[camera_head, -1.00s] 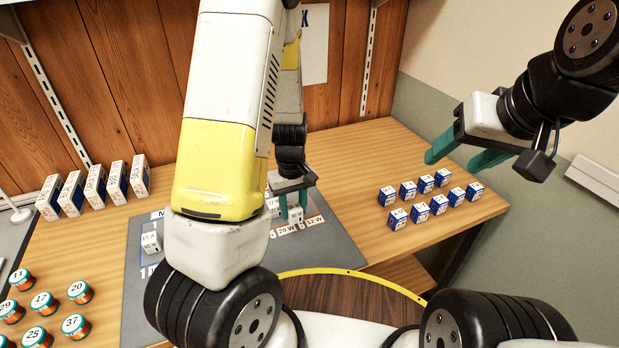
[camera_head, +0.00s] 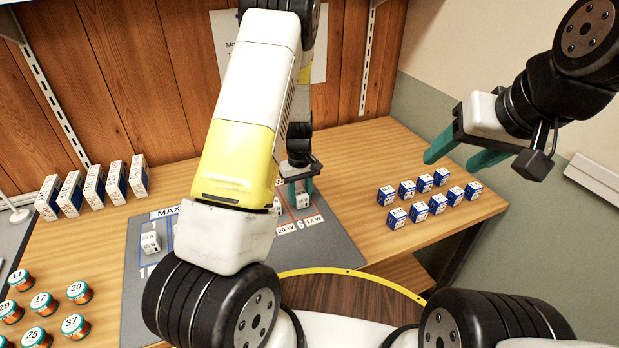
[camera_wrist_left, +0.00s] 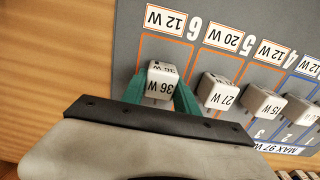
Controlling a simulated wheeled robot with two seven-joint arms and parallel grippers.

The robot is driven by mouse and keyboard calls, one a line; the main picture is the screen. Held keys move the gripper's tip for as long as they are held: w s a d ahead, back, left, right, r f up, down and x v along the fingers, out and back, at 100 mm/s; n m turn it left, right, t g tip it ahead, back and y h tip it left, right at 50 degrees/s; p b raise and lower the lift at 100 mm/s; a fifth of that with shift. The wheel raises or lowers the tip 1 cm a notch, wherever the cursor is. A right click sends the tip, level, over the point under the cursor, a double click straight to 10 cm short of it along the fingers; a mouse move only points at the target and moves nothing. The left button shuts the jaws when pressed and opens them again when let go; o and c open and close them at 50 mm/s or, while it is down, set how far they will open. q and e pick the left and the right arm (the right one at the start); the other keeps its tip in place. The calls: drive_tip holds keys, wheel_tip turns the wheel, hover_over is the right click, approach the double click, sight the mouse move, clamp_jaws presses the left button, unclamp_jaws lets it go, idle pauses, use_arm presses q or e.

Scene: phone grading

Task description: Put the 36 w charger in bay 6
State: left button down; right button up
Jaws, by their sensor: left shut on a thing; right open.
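The 36 W charger (camera_wrist_left: 160,82), a small white block, is between the teal fingers of my left gripper (camera_wrist_left: 161,92), which is shut on it. In the left wrist view it is over the orange outline of bay 6 (camera_wrist_left: 143,52), beside the number 6 and a 12 W label (camera_wrist_left: 165,21). I cannot tell whether it touches the mat. In the head view my left gripper (camera_head: 300,190) holds the charger (camera_head: 301,206) at the mat's right part; my arm hides much of the mat. My right gripper (camera_head: 467,157) is open and empty, above the table's right side.
The grey mat (camera_head: 338,246) also bears a 27 W charger (camera_wrist_left: 218,93), a 15 W charger (camera_wrist_left: 262,104) and a white charger at left (camera_head: 150,242). Small blue-white boxes (camera_head: 421,212) stand right, tall boxes (camera_head: 95,184) back left, numbered jars (camera_head: 42,303) front left.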

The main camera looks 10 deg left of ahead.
use_arm(q)
drive_tip(key=shift+f, duration=0.1)
drive_tip(key=c, duration=0.9)
unclamp_jaws()
wheel_tip(320, 180, up, 12)
wheel_tip(320, 180, up, 15)
drive_tip(key=m+t+h, duration=0.2)
drive_tip(key=m+t, duration=0.1)
hover_over(300, 193)
drive_tip(key=s+d, duration=0.2)
drive_tip(key=s, duration=0.7)
drive_tip(key=s+r+m+t, duration=0.1)
drive_tip(key=s+r, duration=0.1)
drive_tip(key=s, duration=0.3)
drive_tip(key=s+r+m+t, duration=0.1)
drive_tip(key=s+r+m, duration=0.1)
drive_tip(key=s, duration=0.3)
drive_tip(key=s+r+m+t, duration=0.1)
drive_tip(key=s+r, duration=0.3)
drive_tip(key=s, duration=0.1)
drive_tip(key=shift+d, duration=0.1)
